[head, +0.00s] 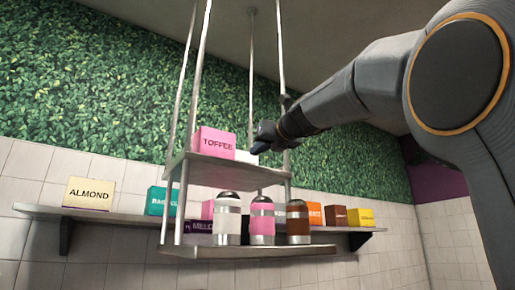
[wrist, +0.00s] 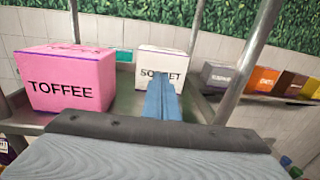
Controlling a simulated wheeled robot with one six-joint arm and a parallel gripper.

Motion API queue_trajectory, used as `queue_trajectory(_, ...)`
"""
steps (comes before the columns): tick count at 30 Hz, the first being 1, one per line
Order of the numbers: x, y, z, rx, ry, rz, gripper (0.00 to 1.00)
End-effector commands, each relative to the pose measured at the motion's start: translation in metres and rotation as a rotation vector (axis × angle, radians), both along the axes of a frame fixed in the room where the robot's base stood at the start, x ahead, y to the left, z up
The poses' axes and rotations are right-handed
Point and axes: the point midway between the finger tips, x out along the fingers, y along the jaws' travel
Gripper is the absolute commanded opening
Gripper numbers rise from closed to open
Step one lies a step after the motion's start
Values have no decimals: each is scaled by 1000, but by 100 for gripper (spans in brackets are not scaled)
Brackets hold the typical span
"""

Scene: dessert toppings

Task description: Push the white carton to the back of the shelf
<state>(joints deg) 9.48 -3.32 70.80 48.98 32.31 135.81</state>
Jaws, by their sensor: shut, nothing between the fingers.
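The white carton (wrist: 178,60) stands upright on the upper hanging shelf (wrist: 122,108), toward its far side in the wrist view. Its label begins "SO" and ends "ET"; my fingers hide the middle. In the head view only a small part of the white carton (head: 243,156) shows, right of the pink TOFFEE carton. My gripper (wrist: 159,84) is shut and empty, its blue fingers pointing at the carton's front face. I cannot tell whether they touch it. In the head view my gripper (head: 259,146) is at the right of the upper shelf.
The pink TOFFEE carton (wrist: 66,82) stands left of my fingers on the same shelf. Metal rods (wrist: 248,60) hold the shelf at its corners. Several bottles (head: 262,218) stand on the lower tier. A wall shelf behind holds more cartons, including ALMOND (head: 90,192).

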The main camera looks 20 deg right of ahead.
Motion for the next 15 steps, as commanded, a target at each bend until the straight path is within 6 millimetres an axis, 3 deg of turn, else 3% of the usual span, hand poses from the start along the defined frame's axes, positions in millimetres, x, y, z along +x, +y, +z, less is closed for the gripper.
queue_trajectory(7,42,11,1,0,2,1,0)
queue_trajectory(15,60,15,1,0,0,0,0)
